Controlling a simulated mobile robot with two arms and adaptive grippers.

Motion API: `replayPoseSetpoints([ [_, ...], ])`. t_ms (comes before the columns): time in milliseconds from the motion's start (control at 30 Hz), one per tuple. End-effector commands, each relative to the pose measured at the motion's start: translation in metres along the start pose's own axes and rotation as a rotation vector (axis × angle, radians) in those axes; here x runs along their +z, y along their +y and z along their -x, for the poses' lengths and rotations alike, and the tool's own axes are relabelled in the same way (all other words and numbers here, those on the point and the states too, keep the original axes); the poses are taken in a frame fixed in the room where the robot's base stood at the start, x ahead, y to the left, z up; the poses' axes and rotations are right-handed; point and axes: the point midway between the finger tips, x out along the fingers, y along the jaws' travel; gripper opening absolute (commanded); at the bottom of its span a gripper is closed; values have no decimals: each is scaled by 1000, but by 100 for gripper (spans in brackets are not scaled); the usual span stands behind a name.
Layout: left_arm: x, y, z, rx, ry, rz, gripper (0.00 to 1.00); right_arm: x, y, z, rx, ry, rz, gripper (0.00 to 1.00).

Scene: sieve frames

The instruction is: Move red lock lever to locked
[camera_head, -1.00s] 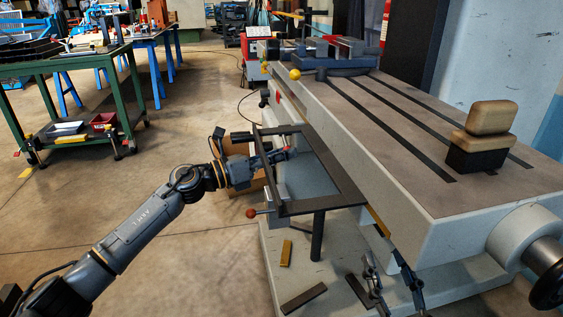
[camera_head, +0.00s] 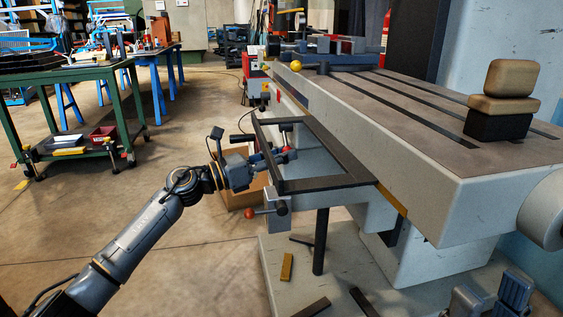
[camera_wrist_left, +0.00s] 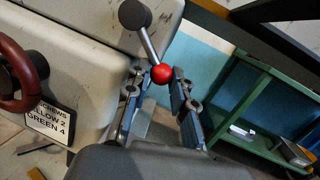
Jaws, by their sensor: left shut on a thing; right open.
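A red ball knob (camera_wrist_left: 162,74) on a grey rod from a dark hub (camera_wrist_left: 136,14) sits between the fingertips of my left gripper (camera_wrist_left: 156,88) in the left wrist view. In the head view, my left gripper (camera_head: 276,158) is shut on this red knob (camera_head: 291,153) inside the dark rectangular frame, against the grey machine's side. A second red-knobbed lever (camera_head: 250,214) sticks out left from a dark hub below the frame. My right gripper (camera_head: 490,294) is at the lower right edge, open and empty, its fingers partly cut off.
The dark frame (camera_head: 330,187) projects around my left gripper. The machine table (camera_head: 420,105) carries stacked blocks (camera_head: 505,85). A cardboard box (camera_head: 240,190) and loose bars (camera_head: 287,266) lie low. A green workbench (camera_head: 75,75) stands left. A red handwheel (camera_wrist_left: 22,75) is beside a sign (camera_wrist_left: 50,121).

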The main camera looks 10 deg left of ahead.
Motion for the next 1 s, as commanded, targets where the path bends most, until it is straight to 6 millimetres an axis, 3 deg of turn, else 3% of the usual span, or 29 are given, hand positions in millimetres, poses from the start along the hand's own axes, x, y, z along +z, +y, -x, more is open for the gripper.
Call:
replayPoseSetpoints([
  [33,10,0,0,0,-21,-16,0,1,0,2,-1,2,0,42],
  [667,12,-1,-1,-6,-25,-37,0,2,0,4,-3,4,1,42],
  [700,12,-1,-1,-6,-25,-37,26,2,0,4,-3,4,1,42],
  [800,10,-1,-1,-6,-23,-36,46,2,0,3,-4,5,1,42],
  [1000,6,0,0,-5,-16,-32,49,2,0,3,-4,6,1,42],
])
